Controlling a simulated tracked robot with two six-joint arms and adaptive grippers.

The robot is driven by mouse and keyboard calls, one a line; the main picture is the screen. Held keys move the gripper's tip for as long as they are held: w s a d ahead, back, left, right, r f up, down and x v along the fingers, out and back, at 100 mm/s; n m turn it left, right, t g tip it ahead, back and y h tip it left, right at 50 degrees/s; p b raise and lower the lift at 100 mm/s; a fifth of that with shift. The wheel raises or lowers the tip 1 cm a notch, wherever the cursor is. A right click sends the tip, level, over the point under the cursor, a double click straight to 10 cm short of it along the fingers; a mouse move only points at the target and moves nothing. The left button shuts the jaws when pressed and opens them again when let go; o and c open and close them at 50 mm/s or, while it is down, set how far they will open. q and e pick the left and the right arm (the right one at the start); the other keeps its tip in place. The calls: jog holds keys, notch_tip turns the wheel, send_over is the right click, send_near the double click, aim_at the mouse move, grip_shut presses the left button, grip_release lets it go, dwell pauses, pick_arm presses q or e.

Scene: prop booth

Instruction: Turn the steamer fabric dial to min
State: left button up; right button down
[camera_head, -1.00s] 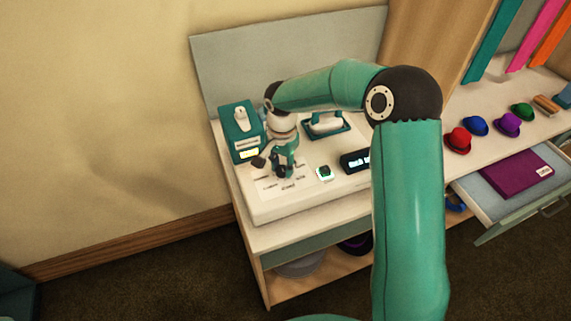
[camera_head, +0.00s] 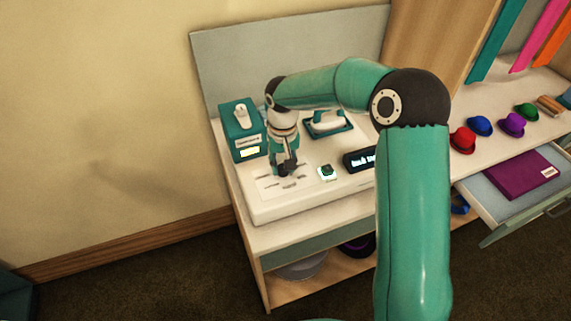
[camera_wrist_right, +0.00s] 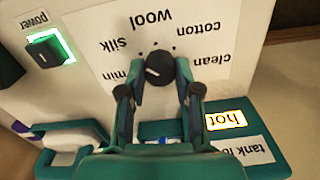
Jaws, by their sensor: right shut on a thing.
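The fabric dial (camera_wrist_right: 159,68) is a black round knob on the white steamer panel (camera_wrist_right: 95,85). The words min, silk, wool, cotton and clean stand around it, upside down in the right wrist view. My right gripper (camera_wrist_right: 162,74) has its two fingers on either side of the dial and is shut on it. A small pale mark shows on the knob; I cannot tell for certain which word it faces. In the head view my right gripper (camera_head: 286,170) points down at the panel and hides the dial. My left gripper is in neither view.
A power switch (camera_wrist_right: 47,50) glows green near the dial. A lit yellow "hot" sign (camera_wrist_right: 225,119) is on the teal box (camera_head: 238,128). A teal iron-like head (camera_head: 328,123) and a dark display (camera_head: 360,159) are nearby. Small coloured hats and an open drawer (camera_head: 512,205) are right.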

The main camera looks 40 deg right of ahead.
aim_at(283, 168)
jog(key=n, duration=0.5)
jog(key=shift+s+a+f+n, duration=0.15)
jog(key=shift+s+f+n, duration=0.1)
jog(key=shift+n, duration=0.05)
jog(key=n, duration=0.5)
dwell(0.4)
jog(key=c, duration=0.8)
grip_release()
jog(key=shift+r, duration=0.1)
jog(key=shift+w+r, duration=0.1)
jog(key=shift+r, duration=0.5)
notch_tip(283, 168, up, 11)
